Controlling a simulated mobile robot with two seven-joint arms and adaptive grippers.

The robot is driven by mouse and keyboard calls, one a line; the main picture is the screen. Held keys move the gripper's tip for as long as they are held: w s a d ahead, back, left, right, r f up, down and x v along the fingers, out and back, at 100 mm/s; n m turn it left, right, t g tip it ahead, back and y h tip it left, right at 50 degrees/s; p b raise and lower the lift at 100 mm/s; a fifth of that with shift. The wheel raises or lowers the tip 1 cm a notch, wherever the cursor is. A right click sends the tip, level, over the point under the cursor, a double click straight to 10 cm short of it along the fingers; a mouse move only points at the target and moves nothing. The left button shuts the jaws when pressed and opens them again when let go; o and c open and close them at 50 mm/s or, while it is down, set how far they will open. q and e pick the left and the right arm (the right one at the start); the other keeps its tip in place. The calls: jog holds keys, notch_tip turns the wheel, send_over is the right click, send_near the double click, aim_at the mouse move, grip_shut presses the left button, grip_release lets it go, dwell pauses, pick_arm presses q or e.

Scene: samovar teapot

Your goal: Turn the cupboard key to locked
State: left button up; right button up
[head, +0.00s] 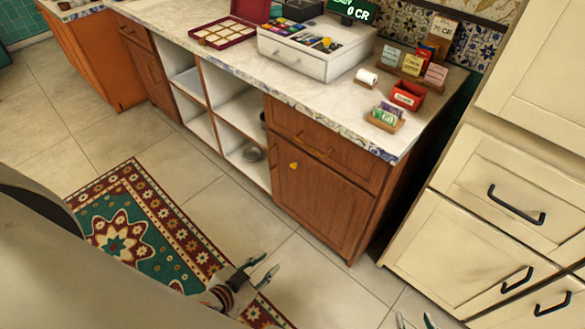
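A small yellow-orange key (293,165) sits at the upper left of the brown wooden cupboard door (322,200), under a drawer. It is too small to tell which way it is turned. My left gripper (262,270) is open and empty, its fingers pointing up and right. It is over the floor at the rug's edge, below and well apart from the key in the picture. My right gripper (416,319) shows only its two spread fingertips at the bottom edge, away from the cupboard; the rest is out of frame.
Open white shelves (242,128) adjoin the cupboard on the left. The marble counter (236,65) above bears a cash register (310,50) and small boxes. Cream cabinets (465,245) with black handles stand at the right. The tiled floor (325,275) before the cupboard is clear.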

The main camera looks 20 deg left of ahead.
pick_arm(q)
jog(key=w+a+m+t+b, duration=0.1)
jog(key=w+m+b, duration=0.1)
jog(key=w, duration=0.1)
jog(key=w+a+f+m+t+b, duration=0.1)
jog(key=w+a+m, duration=0.1)
jog(key=w, duration=0.2)
jog(key=w+a+m+b, duration=0.1)
jog(key=w+m+b, duration=0.1)
jog(key=w, duration=0.2)
jog(key=shift+w+a+f+m+t+b, duration=0.15)
jog(key=shift+a+f+m+t+b, duration=0.15)
jog(key=shift+m+t, duration=0.1)
jog(key=m+t+h+b, duration=0.3)
jog(key=m+b, duration=1.3)
jog(key=m, duration=1.1)
send_near(294, 165)
jog(key=shift+m+h, duration=0.4)
jog(key=shift+m, duration=0.5)
jog(key=x, duration=0.8)
jog(key=shift+w+a+f, duration=0.15)
jog(key=shift+w+f, duration=0.05)
jog(key=shift+f, duration=0.15)
pick_arm(e)
jog(key=w+a+f+m+t+y, duration=0.1)
jog(key=w+a+f+m+y, duration=0.1)
jog(key=a, duration=0.6)
jog(key=shift+w+a+f+m+t+y, duration=0.3)
jog(key=shift+w+f+m, duration=0.15)
jog(key=shift+f, duration=0.1)
